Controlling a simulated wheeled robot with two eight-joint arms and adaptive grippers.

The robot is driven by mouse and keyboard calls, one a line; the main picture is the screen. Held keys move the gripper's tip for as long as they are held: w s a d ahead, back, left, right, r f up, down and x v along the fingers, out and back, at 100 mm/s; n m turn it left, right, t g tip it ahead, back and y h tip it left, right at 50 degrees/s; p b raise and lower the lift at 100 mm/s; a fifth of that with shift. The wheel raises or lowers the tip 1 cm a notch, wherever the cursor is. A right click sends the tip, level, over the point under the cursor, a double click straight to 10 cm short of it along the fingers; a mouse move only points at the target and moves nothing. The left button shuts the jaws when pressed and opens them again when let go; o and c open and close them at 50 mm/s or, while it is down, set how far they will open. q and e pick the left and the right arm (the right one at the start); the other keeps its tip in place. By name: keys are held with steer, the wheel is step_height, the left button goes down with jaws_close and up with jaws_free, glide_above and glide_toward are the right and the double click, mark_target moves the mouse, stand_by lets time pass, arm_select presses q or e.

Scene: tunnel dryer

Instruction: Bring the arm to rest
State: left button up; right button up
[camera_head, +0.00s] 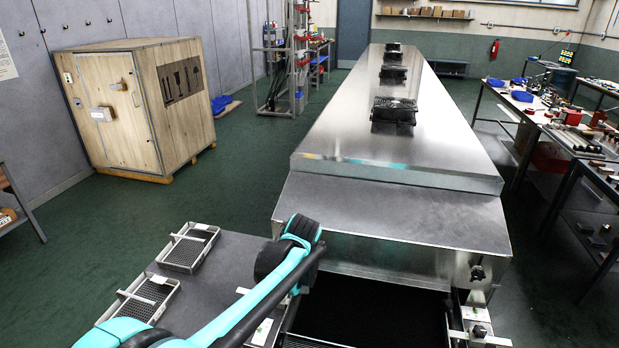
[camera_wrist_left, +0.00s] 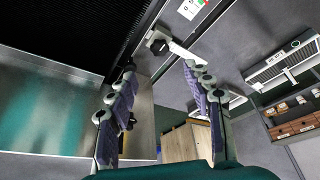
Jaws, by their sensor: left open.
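My left arm, teal and black, comes in from the lower left of the head view. It reaches across the grey table to a bend just in front of the steel dryer's sloped hood (camera_head: 400,220). I cannot make out its fingers in that view. In the left wrist view my left gripper (camera_wrist_left: 160,68) is open, its two purple-padded fingers apart, with nothing held between them. Behind the fingers are a steel panel (camera_wrist_left: 45,110) and a grey surface. My right gripper shows in neither view.
Two mesh trays, one farther (camera_head: 207,228) and one nearer (camera_head: 168,290), lie on the grey table (camera_head: 225,260) at the left. A dark belt (camera_head: 375,318) runs under the hood. A wooden cabinet (camera_head: 120,130) stands left; a cluttered bench (camera_head: 530,110) stands right. Green floor between is clear.

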arm_select(q)
steer(key=s+a+r+m+t+h, duration=0.1)
steer(key=s+a+r+m, duration=0.15)
steer(key=s, duration=0.35)
steer(key=s+a+r+m, duration=0.1)
steer(key=s+a+r, duration=0.2)
steer(key=s, duration=0.3)
steer(key=s+a+f+m+t, duration=0.1)
steer(key=s, duration=0.5)
steer(key=s+a+f+m+t+h, duration=0.1)
steer(key=s+f+m, duration=0.1)
steer(key=s, duration=0.4)
steer(key=shift+s+a+t, duration=0.25)
steer(key=shift+s+t, duration=0.05)
steer(key=shift+s, duration=0.1)
